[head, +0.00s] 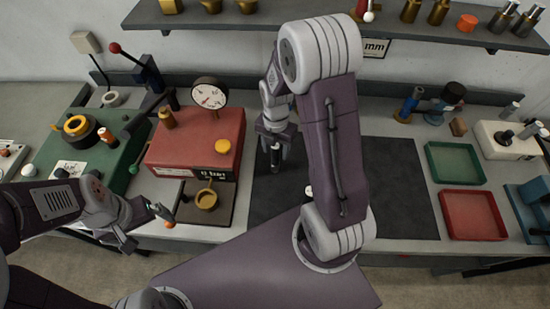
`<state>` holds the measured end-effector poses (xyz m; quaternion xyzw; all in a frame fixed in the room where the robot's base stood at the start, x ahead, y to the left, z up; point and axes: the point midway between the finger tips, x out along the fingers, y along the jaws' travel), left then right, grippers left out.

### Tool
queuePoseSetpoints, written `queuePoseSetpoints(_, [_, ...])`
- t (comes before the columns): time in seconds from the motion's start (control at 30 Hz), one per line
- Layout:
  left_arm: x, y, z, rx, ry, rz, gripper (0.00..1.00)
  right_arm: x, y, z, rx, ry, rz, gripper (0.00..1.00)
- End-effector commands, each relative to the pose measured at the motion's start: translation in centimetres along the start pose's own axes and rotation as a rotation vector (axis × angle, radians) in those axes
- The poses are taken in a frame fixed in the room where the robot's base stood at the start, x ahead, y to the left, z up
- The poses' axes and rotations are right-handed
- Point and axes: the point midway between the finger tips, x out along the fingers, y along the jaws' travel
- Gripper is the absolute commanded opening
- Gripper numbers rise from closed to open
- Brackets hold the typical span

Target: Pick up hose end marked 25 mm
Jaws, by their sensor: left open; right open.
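A sign ending in "mm" (376,48) is on the back wall; my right arm hides its number. A dark cylindrical piece (275,158) stands at the left part of the dark mat; I cannot tell whether it is the hose end or read any mark on it. My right gripper (275,143) is open and points down right over this piece; I cannot tell whether the fingers touch it. A small white thing (308,191) shows partly beside my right arm. My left gripper (146,224) is open and empty at the bench's front edge, left of the brass cup.
A red box with a gauge (209,94) stands left of the mat (405,190), with a brass cup (206,199) before it. Green (455,146) and red (473,194) trays lie right. A shelf (280,24) overhangs the back. The mat's right part is clear.

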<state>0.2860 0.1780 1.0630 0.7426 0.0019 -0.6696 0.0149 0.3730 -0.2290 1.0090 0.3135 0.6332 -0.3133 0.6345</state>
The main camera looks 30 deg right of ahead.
Motion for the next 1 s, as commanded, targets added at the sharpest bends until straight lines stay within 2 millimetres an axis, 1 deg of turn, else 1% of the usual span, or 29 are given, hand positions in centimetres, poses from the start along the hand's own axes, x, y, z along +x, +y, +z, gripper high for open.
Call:
queuePoseSetpoints(0.03, [-0.4,0.0,0.0,0.0,0.0,0.0,1.0,0.9,-0.1,-0.2,0.0,0.006,-0.006,0.5])
queuePoseSetpoints(0.1, [-0.6,0.0,-0.1,0.0,0.0,0.0,1.0,2.2,-0.1,-0.4,0.0,0.006,-0.006,0.5])
queuePoseSetpoints(0.2, [-0.6,0.0,-0.1,0.0,0.0,0.0,1.0,3.6,-0.1,-0.3,0.0,0.004,-0.004,0.5])
queuePoseSetpoints(0.3, [-0.6,0.0,-0.1,0.0,0.0,0.0,1.0,4.1,0.0,-0.2,0.0,0.002,-0.001,0.5])
queuePoseSetpoints(0.47, [-0.5,0.0,-0.1,0.0,0.0,0.0,1.0,4.0,0.0,-0.2,0.0,0.001,-0.001,0.5])
queuePoseSetpoints(0.5, [-0.5,0.0,-0.1,0.0,0.0,0.0,1.0,4.0,0.0,-0.2,0.0,0.001,-0.001,0.39])
queuePoseSetpoints(0.57, [-0.5,0.0,-0.1,0.0,0.0,0.0,1.0,4.0,0.0,-0.2,0.0,0.001,-0.001,0.22])
queuePoseSetpoints(0.6, [-0.5,0.0,-0.1,0.0,0.0,0.0,1.0,4.0,0.0,-0.2,0.0,0.001,-0.001,0.11])
queuePoseSetpoints(0.63, [-0.5,0.0,-0.1,0.0,0.0,0.0,1.0,4.0,0.0,-0.2,0.0,0.001,-0.001,0.02])
queuePoseSetpoints(0.67, [-0.5,0.0,-0.1,0.0,0.0,0.0,1.0,4.0,0.0,-0.2,0.0,0.001,-0.001,0.0])
queuePoseSetpoints(1.0, [-0.5,0.0,-0.1,0.0,0.0,0.0,1.0,3.8,0.1,-0.2,0.0,0.0,0.0,0.0])
